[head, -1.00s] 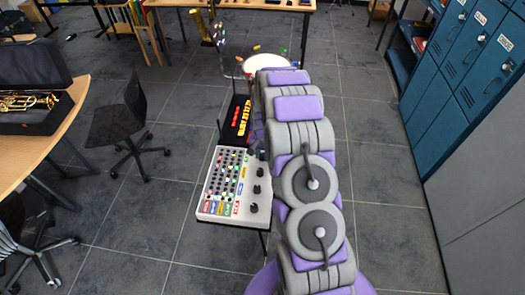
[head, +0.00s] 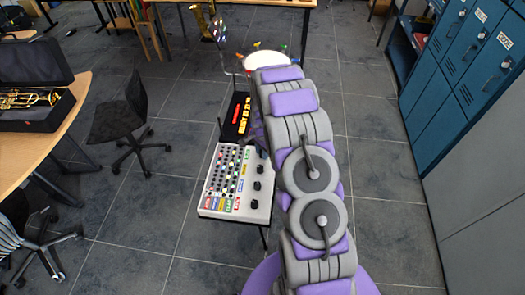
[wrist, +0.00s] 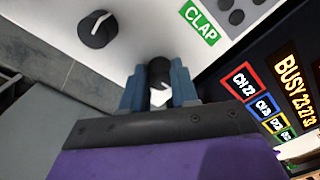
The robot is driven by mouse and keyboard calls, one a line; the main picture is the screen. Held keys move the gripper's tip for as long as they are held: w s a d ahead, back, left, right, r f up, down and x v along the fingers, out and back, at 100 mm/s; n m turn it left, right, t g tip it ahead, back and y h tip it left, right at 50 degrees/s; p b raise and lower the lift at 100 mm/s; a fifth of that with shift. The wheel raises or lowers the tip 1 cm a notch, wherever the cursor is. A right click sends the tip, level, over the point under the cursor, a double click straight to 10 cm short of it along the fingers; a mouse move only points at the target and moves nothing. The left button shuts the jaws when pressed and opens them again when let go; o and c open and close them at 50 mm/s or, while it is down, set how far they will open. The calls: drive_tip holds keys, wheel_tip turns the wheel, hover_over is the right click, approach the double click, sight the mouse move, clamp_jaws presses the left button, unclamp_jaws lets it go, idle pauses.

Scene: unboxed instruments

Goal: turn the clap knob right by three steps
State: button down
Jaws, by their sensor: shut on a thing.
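The clap knob (wrist: 159,72) is a dark round knob in the wrist view, beside the green CLAP label (wrist: 199,22). My gripper (wrist: 158,88) has its two blue fingers closed on either side of this knob. A pale mark shows at the knob's near side, between the fingers. The knob sits on the light-grey panel of the instrument, which in the head view is a box (head: 228,203) with many small coloured buttons and several black knobs. In the head view my arm hides the gripper and the clap knob.
Another black knob (wrist: 97,29) with a white pointer lies left of my gripper. A dark display unit (wrist: 268,75) with lit lettering stands close on the right. An office chair (head: 122,115) stands left of the instrument; blue lockers (head: 460,85) line the right. Floor between is clear.

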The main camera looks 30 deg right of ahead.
drive_tip(key=shift+w, duration=0.1)
drive_tip(key=c, duration=0.9)
unclamp_jaws()
drive_tip(key=shift+o, duration=0.2)
drive_tip(key=shift+r, duration=0.15)
wheel_tip(320, 180, up, 17)
drive_tip(key=p, duration=0.1)
drive_tip(key=shift+s, duration=0.2)
drive_tip(key=shift+d, duration=0.1)
